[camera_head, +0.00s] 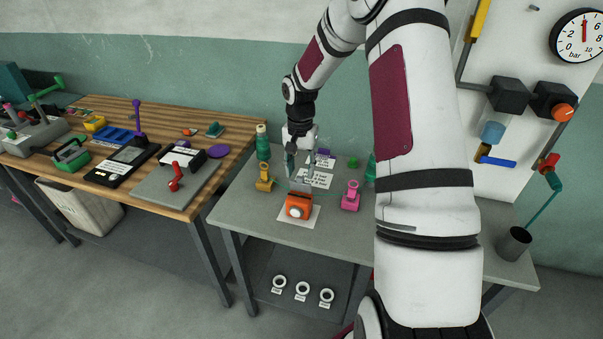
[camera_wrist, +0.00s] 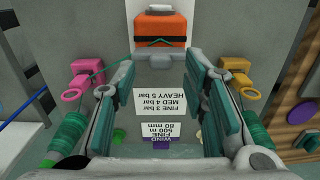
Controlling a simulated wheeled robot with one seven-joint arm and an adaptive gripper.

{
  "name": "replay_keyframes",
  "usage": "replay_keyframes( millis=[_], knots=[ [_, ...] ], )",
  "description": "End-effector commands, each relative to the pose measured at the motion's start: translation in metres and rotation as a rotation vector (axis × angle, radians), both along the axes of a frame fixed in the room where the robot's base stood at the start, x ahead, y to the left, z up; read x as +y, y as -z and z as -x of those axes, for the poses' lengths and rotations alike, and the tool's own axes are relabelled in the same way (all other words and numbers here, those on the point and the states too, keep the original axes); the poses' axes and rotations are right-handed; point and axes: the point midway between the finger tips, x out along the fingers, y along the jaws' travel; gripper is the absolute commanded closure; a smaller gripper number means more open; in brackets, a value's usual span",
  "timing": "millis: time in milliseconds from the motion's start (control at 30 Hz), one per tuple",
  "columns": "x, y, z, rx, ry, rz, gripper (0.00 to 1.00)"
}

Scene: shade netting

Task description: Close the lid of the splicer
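The splicer (camera_head: 299,207) is a small orange box with a pale round knob on its front, on a white sheet on the grey table. It also shows at the top of the wrist view (camera_wrist: 160,32). A grey plate (camera_head: 300,185), seemingly its raised lid, stands at its back edge; its exact angle is hard to tell. My gripper (camera_head: 301,160) points down just behind and above the splicer. In the wrist view my gripper (camera_wrist: 158,75) has its two green-padded fingers wide apart, with nothing between them. Whether a finger touches the lid I cannot tell.
A yellow fitting (camera_head: 265,178) stands left of the splicer and a pink one (camera_head: 351,196) right. Printed cards (camera_head: 316,179) lie behind it. Green spools (camera_head: 263,145) stand near the back. A wooden bench (camera_head: 185,205) with tools is at the left; a dark cup (camera_head: 514,243) is at the right.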

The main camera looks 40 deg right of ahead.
Motion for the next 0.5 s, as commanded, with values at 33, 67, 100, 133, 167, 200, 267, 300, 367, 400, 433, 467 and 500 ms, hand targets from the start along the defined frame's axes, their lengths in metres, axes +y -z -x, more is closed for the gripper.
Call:
replay_keyframes(
  millis=[33, 67, 100, 133, 167, 200, 267, 300, 367, 400, 433, 467, 500],
  knots=[
    [0.000, 0.007, 0.001, 0.002, 0.000, -0.001, 0.60],
    [0.000, 0.010, 0.001, 0.001, 0.000, 0.000, 0.60],
    [0.000, 0.014, 0.000, 0.001, 0.000, -0.001, 0.60],
    [0.000, 0.016, 0.000, 0.001, 0.000, -0.001, 0.60],
    [0.000, 0.018, 0.000, 0.001, -0.001, 0.000, 0.60],
    [0.000, 0.020, 0.000, 0.001, -0.001, 0.001, 0.60],
    [0.000, 0.022, 0.000, -0.001, -0.001, 0.001, 0.60],
    [0.000, 0.022, 0.000, -0.001, -0.001, 0.001, 0.60],
    [0.000, 0.023, 0.000, -0.001, 0.000, 0.001, 0.60],
    [0.000, 0.023, -0.001, -0.001, 0.000, 0.001, 0.60],
    [0.000, 0.023, -0.001, -0.001, 0.000, 0.001, 0.60],
    [0.000, 0.023, -0.001, -0.001, 0.000, 0.001, 0.60],
    [0.000, 0.023, 0.000, -0.001, 0.000, 0.001, 0.60]
  ],
)
